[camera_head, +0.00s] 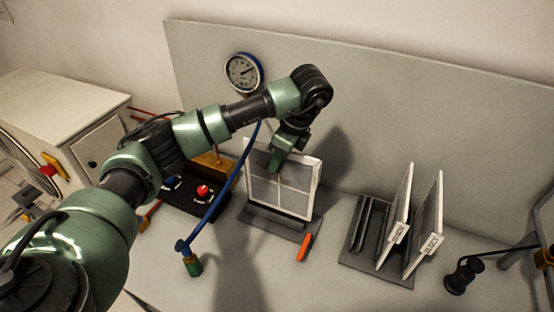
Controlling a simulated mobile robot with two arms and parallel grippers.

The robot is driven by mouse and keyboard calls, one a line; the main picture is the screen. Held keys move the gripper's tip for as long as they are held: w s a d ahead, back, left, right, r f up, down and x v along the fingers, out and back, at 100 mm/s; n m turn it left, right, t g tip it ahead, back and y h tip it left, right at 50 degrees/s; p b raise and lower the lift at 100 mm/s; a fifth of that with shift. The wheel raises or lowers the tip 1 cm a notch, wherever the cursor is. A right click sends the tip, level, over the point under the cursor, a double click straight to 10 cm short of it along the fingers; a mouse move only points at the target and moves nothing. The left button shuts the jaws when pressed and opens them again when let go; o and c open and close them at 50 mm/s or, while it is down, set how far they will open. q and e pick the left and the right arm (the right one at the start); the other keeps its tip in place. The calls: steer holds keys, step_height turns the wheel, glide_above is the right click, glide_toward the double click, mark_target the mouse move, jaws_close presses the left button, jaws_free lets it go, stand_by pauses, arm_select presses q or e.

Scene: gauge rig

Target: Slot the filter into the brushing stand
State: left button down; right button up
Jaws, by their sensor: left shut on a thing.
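The filter (277,193), a pale mesh panel in a light frame, is upright near the middle of the bench. My left gripper (279,160) is shut on its upper part from above. The brushing stand (272,222), a low dark grey base with a raised bar, is directly beneath the filter. The filter's lower edge appears at the stand's bar; I cannot tell whether it is seated in the slot or just above it. The fingertips are small and partly hidden. My right gripper is not in view.
An orange-handled tool (305,247) lies at the stand's right. A dark rack (356,255) farther right holds two upright labelled panels (428,225). A black box with a red knob (203,191), a blue hose (218,205) and a gauge (243,72) are at left. The front middle bench is clear.

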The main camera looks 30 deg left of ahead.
arm_select(q)
steer(key=shift+f+b, duration=0.85)
steer(key=shift+f, duration=0.4)
steer(key=c, duration=1.5)
jaws_free()
steer(key=v, duration=0.8)
